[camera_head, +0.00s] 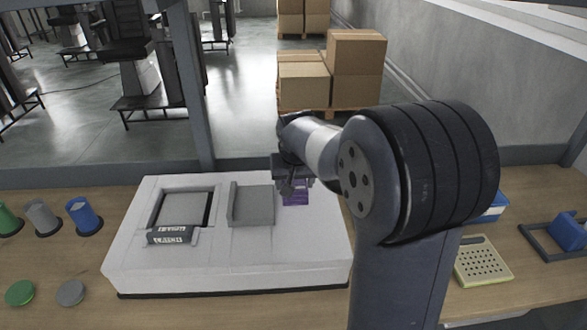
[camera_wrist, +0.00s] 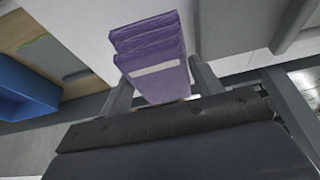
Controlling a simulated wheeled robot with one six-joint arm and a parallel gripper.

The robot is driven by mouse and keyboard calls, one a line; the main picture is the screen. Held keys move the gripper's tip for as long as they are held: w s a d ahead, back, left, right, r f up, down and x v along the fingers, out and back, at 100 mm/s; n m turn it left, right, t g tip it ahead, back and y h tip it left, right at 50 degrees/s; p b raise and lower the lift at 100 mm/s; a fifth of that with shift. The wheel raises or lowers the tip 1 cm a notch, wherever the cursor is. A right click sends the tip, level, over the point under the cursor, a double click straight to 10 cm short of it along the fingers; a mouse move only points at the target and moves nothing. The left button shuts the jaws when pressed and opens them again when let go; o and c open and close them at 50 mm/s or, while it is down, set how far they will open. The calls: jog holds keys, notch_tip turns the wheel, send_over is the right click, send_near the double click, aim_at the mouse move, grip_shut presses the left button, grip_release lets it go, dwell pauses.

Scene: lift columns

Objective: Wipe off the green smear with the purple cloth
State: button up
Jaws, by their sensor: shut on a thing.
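The purple cloth (camera_head: 296,198) is a folded block with a pale band, and it hangs below my gripper (camera_head: 291,183). In the wrist view the cloth (camera_wrist: 152,45) sits between the two grey fingers, which are shut on it. In the head view it is over the right part of a white raised block (camera_head: 225,270). I cannot tell whether it touches the top. I see no green smear in either view; my arm hides part of the block's right side and the table behind it.
Several cups and discs, including a green disc (camera_head: 20,293), are at left. A perforated pale tray (camera_head: 482,262) and a blue holder (camera_head: 568,232) are at right.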

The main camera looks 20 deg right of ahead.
jog(key=shift+r+p, duration=1.3)
jog(key=shift+r, duration=0.8)
